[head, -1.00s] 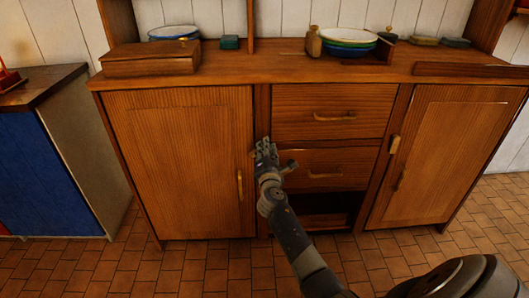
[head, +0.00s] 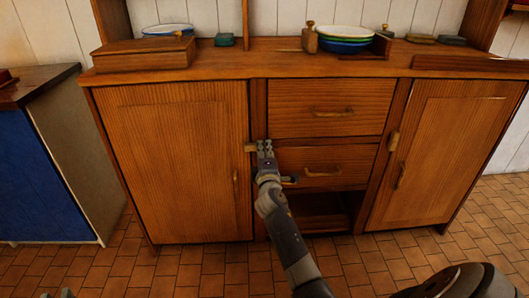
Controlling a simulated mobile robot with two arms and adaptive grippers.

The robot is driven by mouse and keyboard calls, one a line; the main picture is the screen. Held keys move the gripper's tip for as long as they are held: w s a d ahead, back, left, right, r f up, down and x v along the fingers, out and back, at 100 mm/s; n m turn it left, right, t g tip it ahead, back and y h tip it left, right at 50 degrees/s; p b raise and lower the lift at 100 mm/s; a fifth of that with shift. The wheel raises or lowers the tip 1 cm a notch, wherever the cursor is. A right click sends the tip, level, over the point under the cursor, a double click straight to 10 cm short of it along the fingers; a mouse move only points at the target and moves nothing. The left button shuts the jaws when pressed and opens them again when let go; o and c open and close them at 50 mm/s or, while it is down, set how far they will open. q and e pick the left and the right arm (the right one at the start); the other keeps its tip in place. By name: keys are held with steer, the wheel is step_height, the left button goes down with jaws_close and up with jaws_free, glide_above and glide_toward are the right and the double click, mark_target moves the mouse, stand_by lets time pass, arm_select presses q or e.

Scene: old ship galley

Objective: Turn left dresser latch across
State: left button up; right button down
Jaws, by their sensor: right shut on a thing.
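The dresser (head: 255,65) stands ahead with its left door (head: 175,160) closed. The left latch (head: 250,147) is a small wooden block on the post beside this door. Its visible end points left, lying sideways over the door's edge; the rest is hidden by my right gripper. My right gripper (head: 264,148) is at the latch, shut on it, with its arm coming up from below. What seems to be the tip of my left gripper (head: 66,293) just shows at the bottom left edge; its fingers are too cut off to read.
The right latch (head: 393,140) stands upright beside the right door (head: 442,155). Between the doors are an upper drawer (head: 330,95), a lower drawer (head: 345,160) and an open space below. Bowls (head: 345,42) and a wooden box (head: 140,55) stand on top. A blue cabinet (head: 45,180) is at left.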

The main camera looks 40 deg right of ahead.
steer(key=shift+f, duration=0.1)
stand_by(0.3)
steer(key=c, duration=1.4)
jaws_free()
steer(key=shift+c, duration=0.2)
steer(key=v, duration=1.2)
